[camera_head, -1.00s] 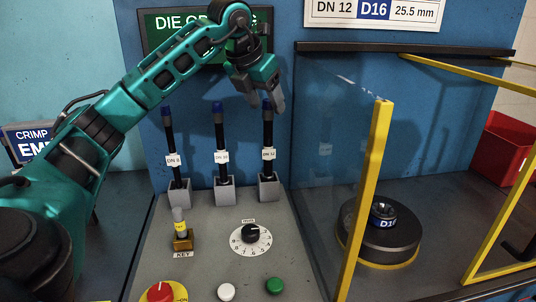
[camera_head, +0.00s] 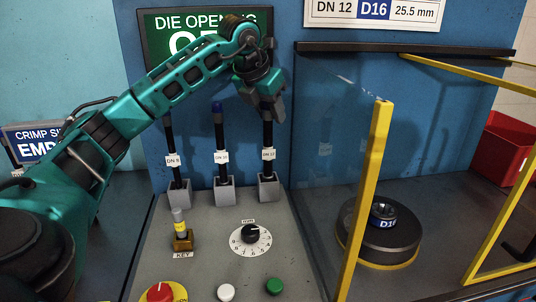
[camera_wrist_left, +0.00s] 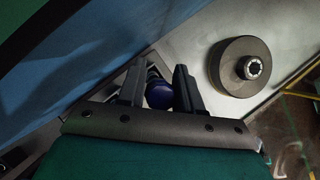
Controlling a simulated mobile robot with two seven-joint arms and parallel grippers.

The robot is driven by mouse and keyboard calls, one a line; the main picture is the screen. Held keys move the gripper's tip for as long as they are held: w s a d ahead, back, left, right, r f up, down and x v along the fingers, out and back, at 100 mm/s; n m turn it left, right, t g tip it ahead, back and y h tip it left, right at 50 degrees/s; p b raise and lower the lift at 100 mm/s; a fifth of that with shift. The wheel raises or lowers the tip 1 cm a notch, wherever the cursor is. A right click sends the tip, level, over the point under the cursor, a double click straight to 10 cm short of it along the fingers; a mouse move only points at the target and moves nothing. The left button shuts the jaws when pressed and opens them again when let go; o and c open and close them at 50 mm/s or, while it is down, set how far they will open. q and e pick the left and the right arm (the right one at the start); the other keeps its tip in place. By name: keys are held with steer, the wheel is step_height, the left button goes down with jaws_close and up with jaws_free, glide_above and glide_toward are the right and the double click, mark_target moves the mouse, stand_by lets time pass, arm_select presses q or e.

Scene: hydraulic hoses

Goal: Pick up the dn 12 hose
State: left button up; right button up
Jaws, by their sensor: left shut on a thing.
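The DN 12 hose (camera_head: 267,137) is black, with a white label, and stands upright in the rightmost grey holder (camera_head: 268,188). My left gripper (camera_head: 268,112) is at its upper end from above and is shut on it. The hose's blue cap is hidden by the gripper in the head view. In the left wrist view the blue cap (camera_wrist_left: 159,94) shows between the two dark fingers (camera_wrist_left: 160,88) of the gripper. My right gripper is in neither view.
The DN 10 hose (camera_head: 221,135) and the DN 8 hose (camera_head: 170,140) stand in holders to the left. A glass guard with a yellow post (camera_head: 365,195) is close on the right, with a round black die unit (camera_head: 380,235) behind it. A dial (camera_head: 250,236) and buttons are in front.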

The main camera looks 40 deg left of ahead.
arm_select(q)
jaws_close()
steer(key=shift+r, duration=0.2)
